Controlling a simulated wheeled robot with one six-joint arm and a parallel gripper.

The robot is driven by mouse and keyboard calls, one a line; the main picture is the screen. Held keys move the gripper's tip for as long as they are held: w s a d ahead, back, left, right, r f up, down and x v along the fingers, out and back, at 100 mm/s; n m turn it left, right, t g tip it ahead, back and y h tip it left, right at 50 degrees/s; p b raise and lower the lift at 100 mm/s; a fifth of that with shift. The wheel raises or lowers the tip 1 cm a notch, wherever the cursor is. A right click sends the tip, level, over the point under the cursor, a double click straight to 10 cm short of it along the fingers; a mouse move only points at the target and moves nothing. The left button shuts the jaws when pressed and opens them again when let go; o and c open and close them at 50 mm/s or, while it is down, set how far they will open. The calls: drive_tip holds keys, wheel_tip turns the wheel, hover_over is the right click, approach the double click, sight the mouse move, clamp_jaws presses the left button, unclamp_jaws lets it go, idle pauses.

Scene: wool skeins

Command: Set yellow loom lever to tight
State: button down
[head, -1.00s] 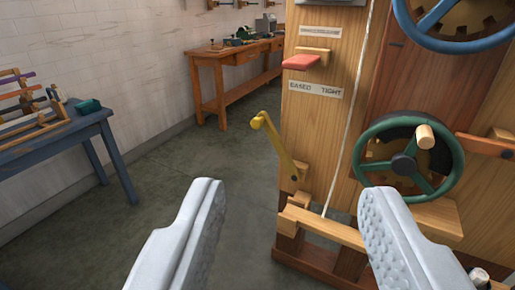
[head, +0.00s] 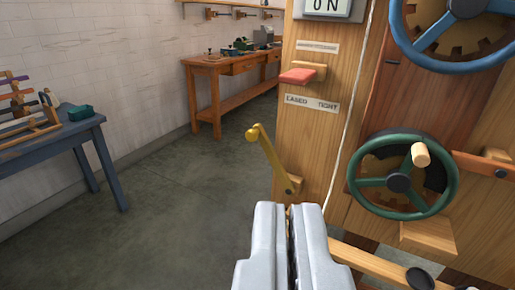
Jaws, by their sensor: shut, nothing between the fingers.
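The yellow lever (head: 269,157) is on the lower left edge of the wooden loom (head: 317,143). It pivots at its lower end and tilts up and to the left, with a round knob at its top. A label plate (head: 311,104) above it reads something like "EASED" on the left and "TIGHT" on the right. My gripper (head: 291,208) is shut and empty, below and slightly right of the lever's pivot in the picture. It looks apart from the lever, and its fingers hide part of the loom's lower rail.
A green handwheel (head: 402,181) and a blue one (head: 450,30) are on the right. A blue table (head: 75,137) and wooden bench (head: 222,71) stand left. Floor between is clear.

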drive_tip(key=w+a+f+n, duration=0.2)
drive_tip(key=w+n, duration=0.1)
drive_tip(key=w, duration=0.6)
drive_tip(key=w+a+f+n+y, duration=0.15)
drive_tip(key=w+n, duration=0.25)
drive_tip(key=w, duration=0.5)
drive_tip(key=w+a+f+n, duration=0.2)
drive_tip(key=w+f+n, duration=0.1)
drive_tip(key=w, duration=0.5)
drive_tip(key=w+a+f+n, duration=0.3)
drive_tip(key=w+f+n, duration=0.1)
drive_tip(key=w+f, duration=0.5)
drive_tip(key=w+a+f+n, duration=0.4)
drive_tip(key=w+f+n, duration=0.1)
drive_tip(key=w+f, duration=0.4)
drive_tip(key=shift+w+a+f+h, duration=0.2)
drive_tip(key=shift+w+h, duration=0.25)
drive_tip(key=shift+w, duration=0.15)
drive_tip(key=shift+w, duration=0.1)
drive_tip(key=w+d, duration=0.3)
drive_tip(key=w, duration=0.5)
drive_tip(key=shift+w+d, duration=0.25)
drive_tip(key=shift+w, duration=0.05)
